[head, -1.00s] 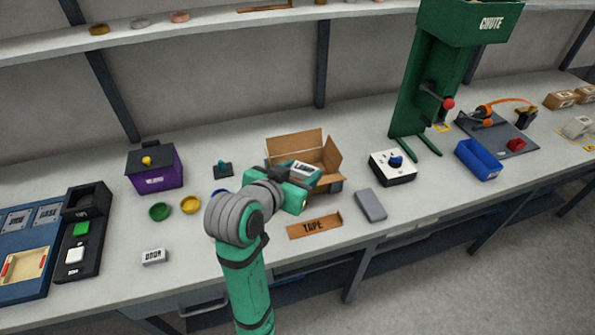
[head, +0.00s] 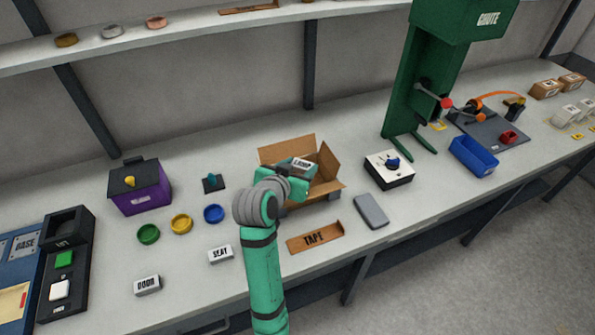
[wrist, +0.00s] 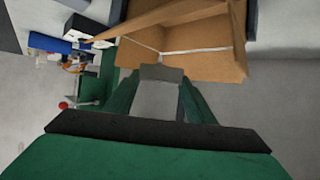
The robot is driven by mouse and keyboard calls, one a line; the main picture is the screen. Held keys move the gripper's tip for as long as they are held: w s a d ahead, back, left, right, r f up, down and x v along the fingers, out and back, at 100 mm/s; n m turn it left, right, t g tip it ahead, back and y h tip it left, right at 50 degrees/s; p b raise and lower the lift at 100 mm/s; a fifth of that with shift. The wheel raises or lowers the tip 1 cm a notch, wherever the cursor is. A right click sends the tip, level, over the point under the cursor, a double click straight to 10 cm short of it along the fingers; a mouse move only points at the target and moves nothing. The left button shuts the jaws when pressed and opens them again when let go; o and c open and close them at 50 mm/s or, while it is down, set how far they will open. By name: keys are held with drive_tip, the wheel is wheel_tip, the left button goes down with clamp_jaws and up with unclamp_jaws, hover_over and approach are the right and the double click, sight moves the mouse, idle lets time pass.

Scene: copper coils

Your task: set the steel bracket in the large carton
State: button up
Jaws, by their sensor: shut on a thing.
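The large carton (head: 328,163) stands open on the bench, flaps spread. Its open inside fills the top of the wrist view (wrist: 200,62). My gripper (head: 302,181) is at the carton's near side, partly covering it in the head view. It is shut on a small grey block (wrist: 158,100), held between the green fingers. In the head view the block's pale top (head: 303,164) carries dark lettering, perhaps "LAMP". I cannot tell whether this is the steel bracket. In the wrist view the carton lies beyond the block; whether they touch is unclear.
A brown TAPE piece (head: 315,238) and a grey slab (head: 371,211) lie in front of the carton. SEAT (head: 220,254) and DOOR (head: 148,285) blocks lie left.

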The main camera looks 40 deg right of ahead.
drive_tip(key=shift+w+d+f, duration=0.2)
drive_tip(key=shift+d+f, duration=0.05)
drive_tip(key=shift+f, duration=0.15)
drive_tip(key=f, duration=0.3)
drive_tip(key=shift+w+d+f, duration=0.1)
drive_tip(key=shift+w+f, duration=0.1)
drive_tip(key=shift+f, duration=0.05)
drive_tip(key=shift+f, duration=0.6)
drive_tip(key=o, duration=1)
drive_tip(key=shift+o, duration=0.2)
drive_tip(key=shift+w, duration=0.1)
drive_tip(key=v, duration=0.6)
drive_tip(key=r+v, duration=0.1)
drive_tip(key=v, duration=0.5)
drive_tip(key=shift+r, duration=0.15)
